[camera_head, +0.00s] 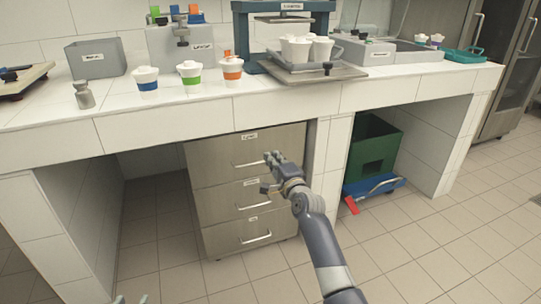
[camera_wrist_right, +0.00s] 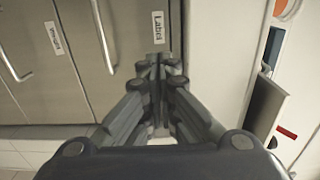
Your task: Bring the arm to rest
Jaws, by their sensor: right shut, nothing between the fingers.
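My right arm comes in from the lower right of the head view. Its gripper (camera_head: 271,157) is in front of the steel drawer cabinet (camera_head: 222,150), near the top drawer. In the right wrist view the right gripper (camera_wrist_right: 157,62) has its fingers together with nothing between them, and the drawer fronts (camera_wrist_right: 45,75) with bar handles lie beyond. I cannot tell whether the fingertips touch the drawer front. Only small pale tips of what seems to be my left gripper (camera_head: 131,299) show at the bottom edge of the head view.
The white tiled counter (camera_head: 240,111) runs above the drawers. A green crate (camera_head: 372,150) sits below. The floor in front is clear.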

